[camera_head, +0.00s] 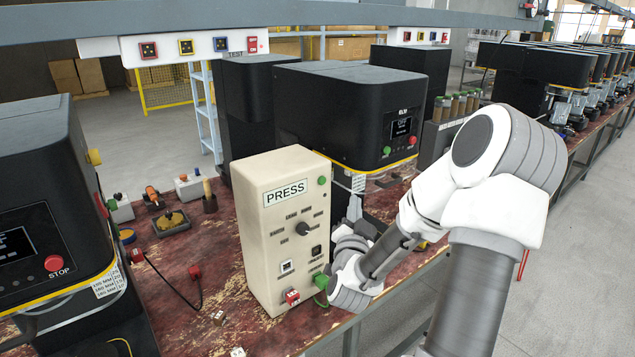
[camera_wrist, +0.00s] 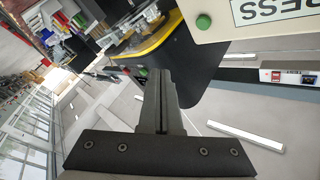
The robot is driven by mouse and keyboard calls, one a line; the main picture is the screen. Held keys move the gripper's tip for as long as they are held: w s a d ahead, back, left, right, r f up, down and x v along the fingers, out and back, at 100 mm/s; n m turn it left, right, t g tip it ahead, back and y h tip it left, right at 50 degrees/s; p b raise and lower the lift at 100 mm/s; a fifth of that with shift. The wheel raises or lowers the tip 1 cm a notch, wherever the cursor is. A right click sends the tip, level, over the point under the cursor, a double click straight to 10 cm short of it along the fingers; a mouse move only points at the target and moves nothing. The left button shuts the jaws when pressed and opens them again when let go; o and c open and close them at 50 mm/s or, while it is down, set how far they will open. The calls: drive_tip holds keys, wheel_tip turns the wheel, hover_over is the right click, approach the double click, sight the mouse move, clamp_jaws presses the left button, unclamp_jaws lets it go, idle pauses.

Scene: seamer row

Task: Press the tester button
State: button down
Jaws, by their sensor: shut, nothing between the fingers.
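The tester is a cream box (camera_head: 262,222) labelled PRESS, standing upright on the worn red bench. A round green button (camera_head: 322,181) sits at the upper right of its front face. A dark knob (camera_head: 303,229) is in the middle, and a red part (camera_head: 291,297) is low down.
A black seamer (camera_head: 350,105) stands close behind the box. Another black machine (camera_head: 45,215) with a red STOP button is at the left. A cable (camera_head: 165,280) and small tools lie on the bench. The floor aisle at the right is clear.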

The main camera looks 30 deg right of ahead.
sight(322, 181)
drive_tip(key=shift+w, duration=0.1)
drive_tip(key=w, duration=0.8)
drive_tip(key=shift+w+a, duration=0.35)
idle(1.9)
drive_tip(key=shift+w+b, duration=0.35)
drive_tip(key=shift+w, duration=0.05)
drive_tip(key=shift+w, duration=0.4)
idle(0.6)
drive_tip(key=shift+s+b, duration=0.1)
drive_tip(key=shift+b, duration=0.2)
drive_tip(key=shift+s, duration=0.7)
